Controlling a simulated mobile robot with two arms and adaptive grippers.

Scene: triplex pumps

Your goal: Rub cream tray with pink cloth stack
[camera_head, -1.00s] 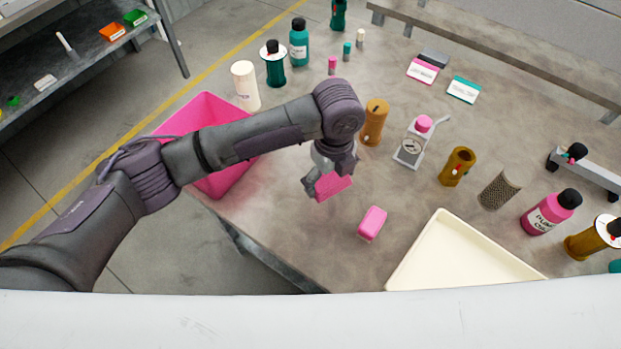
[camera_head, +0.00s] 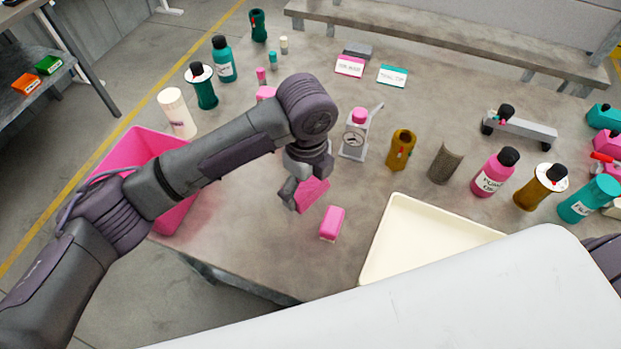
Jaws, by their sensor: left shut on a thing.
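The cream tray (camera_head: 412,238) is a shallow, empty tray near the table's front edge, and my white body hides its near right part. My left gripper (camera_head: 301,184) is shut on the pink cloth stack (camera_head: 313,194), which is tilted just above or at the table, left of the tray; contact with the table cannot be told. A pink block with a pale underside (camera_head: 332,222) lies between the held stack and the tray. My right gripper is not in view.
A pink bin (camera_head: 133,150) stands at the table's left end. Behind the tray stand a pink-topped dispenser (camera_head: 354,135), a brown holder (camera_head: 401,150), a mesh cup (camera_head: 444,165) and a pink bottle (camera_head: 494,172). Bare table surrounds the pink block.

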